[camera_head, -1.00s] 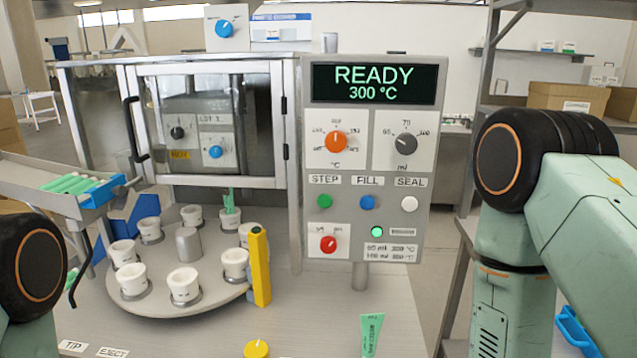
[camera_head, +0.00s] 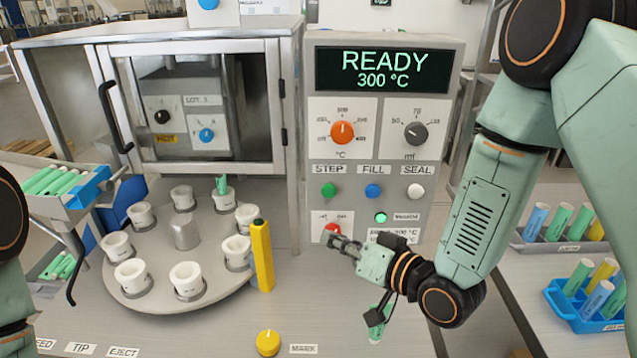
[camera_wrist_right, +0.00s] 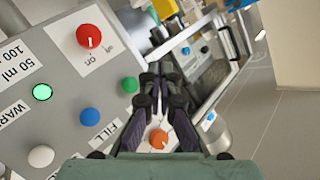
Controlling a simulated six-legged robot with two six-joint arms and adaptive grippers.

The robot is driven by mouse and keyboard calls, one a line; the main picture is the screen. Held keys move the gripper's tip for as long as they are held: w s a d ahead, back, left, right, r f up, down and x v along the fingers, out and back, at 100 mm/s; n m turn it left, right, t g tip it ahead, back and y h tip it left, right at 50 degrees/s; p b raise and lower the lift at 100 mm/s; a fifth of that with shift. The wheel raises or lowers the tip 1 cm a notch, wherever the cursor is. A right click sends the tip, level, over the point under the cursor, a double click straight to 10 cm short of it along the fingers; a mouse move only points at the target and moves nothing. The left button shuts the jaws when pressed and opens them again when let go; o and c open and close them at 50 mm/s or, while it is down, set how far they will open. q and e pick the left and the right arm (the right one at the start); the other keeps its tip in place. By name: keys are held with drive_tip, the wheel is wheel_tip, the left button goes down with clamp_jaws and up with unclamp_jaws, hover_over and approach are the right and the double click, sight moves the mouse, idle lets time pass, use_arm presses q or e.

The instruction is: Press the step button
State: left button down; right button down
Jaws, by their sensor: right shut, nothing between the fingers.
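The green STEP button (camera_head: 329,190) is on the grey control panel (camera_head: 455,75), under its STEP label, left of the blue FILL button (camera_head: 373,191) and the white SEAL button (camera_head: 416,191). In the right wrist view the green button (camera_wrist_right: 130,84) shows just left of the fingertips. My right gripper (camera_head: 333,240) is shut and empty, in front of the red switch (camera_head: 332,230) and below the green button, apart from it. Its closed fingers (camera_wrist_right: 158,72) also show in the wrist view. Part of my left arm shows at the left edge; its gripper is out of view.
A turntable (camera_head: 150,300) with several white cups stands left of the panel, beside a yellow post (camera_head: 262,256). A yellow knob (camera_head: 268,343) is at the front. Trays of tubes stand left and right, including a blue rack (camera_head: 570,318). The display reads READY 300 °C.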

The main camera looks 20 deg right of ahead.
sight(329, 191)
drive_tip(key=w+d+r, duration=0.1)
drive_tip(key=w+d, duration=0.1)
drive_tip(key=w, duration=0.6)
drive_tip(key=shift+w+r+m+t+y+b, duration=0.2)
drive_tip(key=shift+w+m+t+y+b, duration=0.1)
drive_tip(key=shift+w+t+y+b, duration=0.1)
idle(1.5)
